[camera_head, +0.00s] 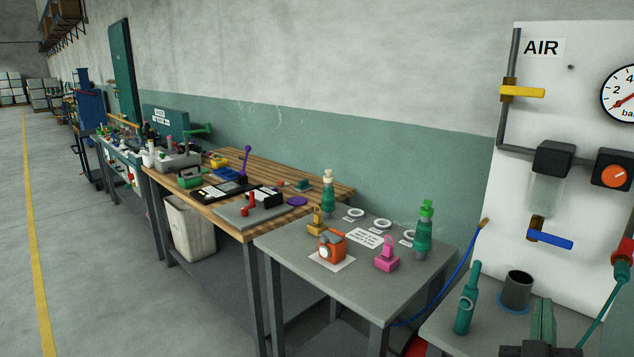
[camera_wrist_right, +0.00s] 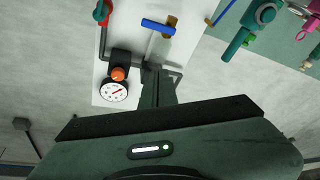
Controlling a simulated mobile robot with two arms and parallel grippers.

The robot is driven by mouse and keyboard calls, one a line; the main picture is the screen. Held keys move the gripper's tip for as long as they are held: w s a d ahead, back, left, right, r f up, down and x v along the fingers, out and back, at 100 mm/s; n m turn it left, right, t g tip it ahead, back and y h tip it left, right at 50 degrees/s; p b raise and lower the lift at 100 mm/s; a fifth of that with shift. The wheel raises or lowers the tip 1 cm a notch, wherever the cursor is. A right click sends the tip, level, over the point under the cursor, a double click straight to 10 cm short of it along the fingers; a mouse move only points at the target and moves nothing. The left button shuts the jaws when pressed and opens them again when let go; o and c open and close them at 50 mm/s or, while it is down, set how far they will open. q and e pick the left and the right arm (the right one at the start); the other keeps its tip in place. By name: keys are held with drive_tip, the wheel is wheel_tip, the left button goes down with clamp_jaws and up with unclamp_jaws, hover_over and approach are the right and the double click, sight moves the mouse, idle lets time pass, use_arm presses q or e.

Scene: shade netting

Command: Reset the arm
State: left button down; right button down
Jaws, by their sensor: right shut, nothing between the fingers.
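My right gripper (camera_head: 543,318) shows at the bottom right of the head view, dark green and in front of the small grey bench. In the right wrist view its narrow fingers (camera_wrist_right: 158,78) are together, with nothing between them. It appears apart from the objects around it. A teal bottle-like tool (camera_head: 467,300) and a dark cup (camera_head: 516,289) stand on the bench to its left in the head view. My left gripper and arm are not in view.
The white AIR board (camera_head: 590,200) with gauge, yellow lever (camera_head: 523,92) and blue lever (camera_head: 550,238) stands behind the gripper. A grey table (camera_head: 300,243) holds several small fixtures. A wooden workbench (camera_head: 320,184) lies beyond it. The floor at left is clear.

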drive_tip(key=w+a+f+n+g+y, duration=0.1)
drive_tip(key=w+a+f+y, duration=0.15)
drive_tip(key=f, duration=0.45)
drive_tip(key=w+a+f+n+g+y, duration=0.1)
drive_tip(key=a+f+y, duration=0.15)
drive_tip(key=f, duration=0.55)
drive_tip(key=w+a+f+n+y, duration=0.1)
drive_tip(key=w+a+f, duration=0.15)
drive_tip(key=f, duration=0.45)
drive_tip(key=s+a+f+g+y+p, duration=0.15)
drive_tip(key=s+a+f, duration=0.25)
drive_tip(key=f, duration=0.8)
drive_tip(key=s+a+f+g+y, duration=0.2)
drive_tip(key=s+a+f+g, duration=0.15)
drive_tip(key=f, duration=0.75)
drive_tip(key=s+a+f+g+y, duration=0.2)
drive_tip(key=s+f+g, duration=0.3)
drive_tip(key=s+f, duration=1.35)
drive_tip(key=s+d+f+g, duration=0.1)
drive_tip(key=s+f+g, duration=0.1)
drive_tip(key=s, duration=0.9)
drive_tip(key=s+d+f+g+p, duration=0.1)
drive_tip(key=s+f, duration=0.3)
drive_tip(key=s, duration=0.7)
drive_tip(key=shift+s+d+f+g, duration=0.2)
drive_tip(key=shift+d+f+g, duration=0.1)
drive_tip(key=shift+d+g, duration=0.3)
drive_tip(key=shift+h, duration=0.25)
